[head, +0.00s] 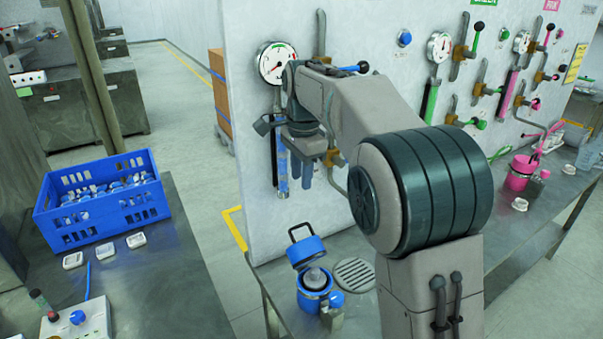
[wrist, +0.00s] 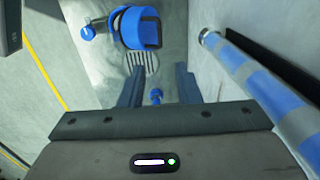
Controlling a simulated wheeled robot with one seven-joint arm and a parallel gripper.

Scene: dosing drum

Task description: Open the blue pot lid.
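The blue pot (head: 314,299) stands on the bench by the wall panel. Its blue lid (head: 305,250) is tilted up at the back of the pot, with a black handle on top. The pot's mouth shows, with a grey rounded thing inside. In the wrist view the lid (wrist: 138,28) is at the top, beyond my fingertips. My gripper (head: 298,180) hangs above the pot, close to the panel, and is apart from the lid. In the wrist view my gripper (wrist: 157,75) has its two fingers spread with nothing held between them.
A blue-striped tube (wrist: 275,105) runs along the panel close to my gripper. A small blue knob (wrist: 156,96) shows between the fingers, farther off. A round drain grating (head: 355,275) lies beside the pot. A blue crate (head: 103,203) stands on the left table.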

